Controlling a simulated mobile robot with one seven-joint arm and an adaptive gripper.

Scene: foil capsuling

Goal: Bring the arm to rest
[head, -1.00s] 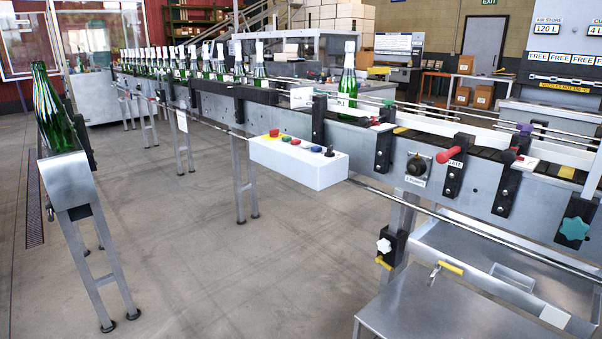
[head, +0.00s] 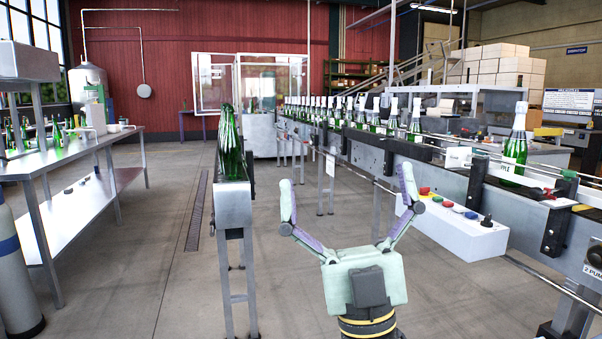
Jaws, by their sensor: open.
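My gripper (head: 347,190) shows at the bottom middle of the head view. Its two fingers point up and stand wide apart, with nothing between them. It is in front of the gap between a narrow metal stand and the conveyor, and looks apart from both. My wrist is below it, cut off by the lower edge of the picture.
Green bottles (head: 229,146) stand on the narrow stand (head: 233,206) to the left. The conveyor (head: 464,195) with foil-topped bottles and a white button box (head: 455,226) runs along the right. A steel bench (head: 85,204) is at far left. Floor between them is clear.

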